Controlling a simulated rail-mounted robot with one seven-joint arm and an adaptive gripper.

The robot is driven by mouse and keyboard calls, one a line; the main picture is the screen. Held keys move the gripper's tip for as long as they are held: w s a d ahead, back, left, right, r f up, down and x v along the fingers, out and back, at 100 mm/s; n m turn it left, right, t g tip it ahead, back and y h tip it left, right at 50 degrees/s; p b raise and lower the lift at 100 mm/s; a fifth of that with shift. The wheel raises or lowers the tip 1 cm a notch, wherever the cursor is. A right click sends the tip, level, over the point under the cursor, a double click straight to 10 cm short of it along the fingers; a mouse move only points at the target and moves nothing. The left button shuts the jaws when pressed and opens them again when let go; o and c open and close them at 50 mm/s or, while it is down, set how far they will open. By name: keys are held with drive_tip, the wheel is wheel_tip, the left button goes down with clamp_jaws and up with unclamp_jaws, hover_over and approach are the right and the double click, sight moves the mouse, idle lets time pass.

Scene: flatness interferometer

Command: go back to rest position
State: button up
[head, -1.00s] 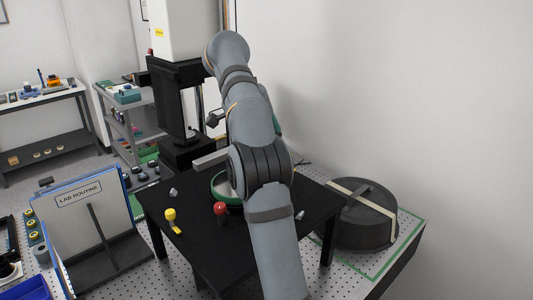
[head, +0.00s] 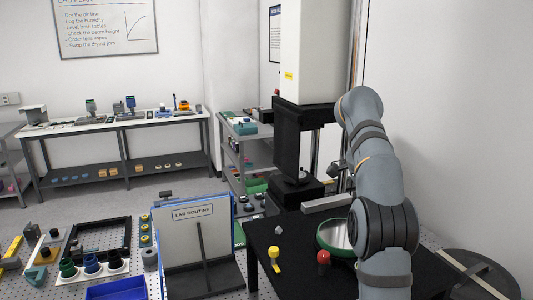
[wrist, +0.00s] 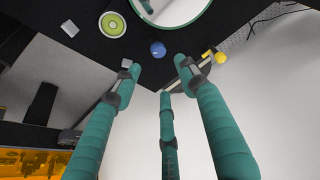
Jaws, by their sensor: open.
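My gripper (wrist: 158,80) has three teal fingers with dark joints, spread apart and empty in the wrist view. Beyond its fingertips are a green-rimmed round mirror (wrist: 172,8), a blue ball knob (wrist: 158,48), a yellow knob (wrist: 220,58) and a green-and-white disc (wrist: 112,25). In the head view my grey arm stands bent at the right, over the black table (head: 290,240). It hides my gripper there and covers part of the green-rimmed mirror (head: 335,236).
A yellow knob (head: 274,259) and a red knob (head: 323,258) stand on the black table. The tall black-and-white instrument (head: 290,145) is behind. A dark round lid (head: 480,275) lies right of my arm.

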drive_tip(key=x, duration=1.1)
drive_tip(key=shift+a+f, duration=0.1)
drive_tip(key=shift+a, duration=0.1)
